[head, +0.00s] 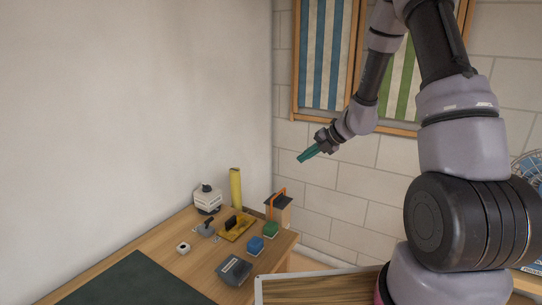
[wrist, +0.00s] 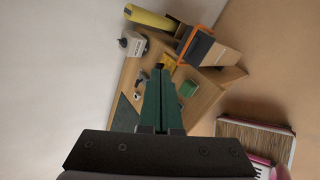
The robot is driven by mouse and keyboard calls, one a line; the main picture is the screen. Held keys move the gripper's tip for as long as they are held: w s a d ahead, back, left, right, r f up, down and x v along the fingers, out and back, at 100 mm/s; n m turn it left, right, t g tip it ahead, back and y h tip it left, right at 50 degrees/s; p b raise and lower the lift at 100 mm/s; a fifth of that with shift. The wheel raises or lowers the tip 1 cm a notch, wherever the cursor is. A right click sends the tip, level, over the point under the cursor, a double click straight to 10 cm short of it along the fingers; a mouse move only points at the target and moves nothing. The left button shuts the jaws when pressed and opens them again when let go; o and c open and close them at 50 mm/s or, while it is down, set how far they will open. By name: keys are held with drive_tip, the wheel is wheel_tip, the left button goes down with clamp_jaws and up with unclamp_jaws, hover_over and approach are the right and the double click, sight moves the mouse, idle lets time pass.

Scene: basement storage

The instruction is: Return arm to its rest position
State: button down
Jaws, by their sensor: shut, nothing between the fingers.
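My arm reaches up from the right side of the head view and bends down toward the middle. My gripper (head: 308,154) hangs in the air above the far end of the wooden table, well clear of the things on it. Its teal fingers are together with nothing between them. In the wrist view the shut fingers (wrist: 163,88) point toward the table top.
The wooden table (head: 207,273) holds a dark green mat (head: 135,283), a yellow cylinder (head: 235,187), a yellow tray (head: 236,231), a blue block (head: 255,245), a green block (head: 270,230) and a dark box (head: 234,270). Walls stand left and behind; framed striped panels (head: 325,55) hang behind my arm.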

drive_tip(key=s+r+n+h, duration=0.1)
drive_tip(key=s+r+n, duration=0.6)
drive_tip(key=r+n, duration=0.3)
drive_tip(key=s+r+n, duration=0.8)
drive_tip(key=r+n, duration=0.2)
drive_tip(key=r, duration=0.1)
drive_tip(key=s+d+r+n+t+h, duration=0.1)
drive_tip(key=s+d+r+n+h, duration=0.1)
drive_tip(key=s+n, duration=0.5)
drive_tip(key=s+d+r+n+t+h, duration=0.1)
drive_tip(key=s+d+r+n+h, duration=0.1)
drive_tip(key=s+d+r+n, duration=0.2)
drive_tip(key=s+n, duration=0.3)
drive_tip(key=n, duration=0.1)
drive_tip(key=shift+s+d+r+h, duration=0.3)
drive_tip(key=shift+s+r+h, duration=0.05)
drive_tip(key=shift+s+h, duration=0.05)
